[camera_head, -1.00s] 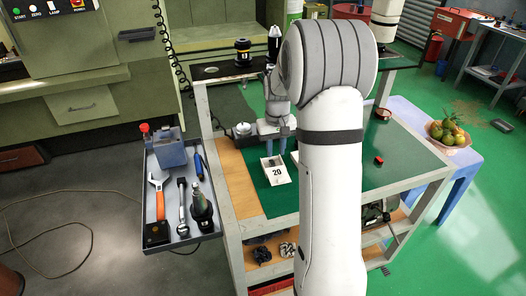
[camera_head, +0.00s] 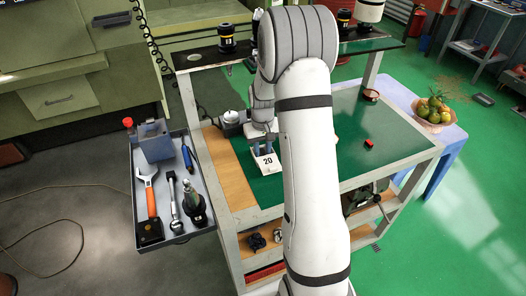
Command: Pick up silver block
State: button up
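My gripper (camera_head: 263,149) points down over the green top of the cart, at the back edge of a small white box (camera_head: 267,166) marked 20. Its two blue-grey fingers show side by side with a narrow gap. I cannot tell whether anything is between them. I cannot make out a silver block; the area behind the gripper and my arm is hidden. A round silver piece (camera_head: 230,118) on a dark base stands left of the gripper on the cart.
A side tray (camera_head: 180,227) holds a grey box (camera_head: 154,140), an orange-handled wrench (camera_head: 149,192) and other tools. A red piece (camera_head: 369,143) lies on the cart's clear right half. A raised rear shelf (camera_head: 200,58) carries dark tool holders (camera_head: 226,38). A fruit bowl (camera_head: 434,111) stands on a blue stool.

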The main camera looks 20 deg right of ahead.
grip_shut()
jog(key=shift+r, duration=0.15)
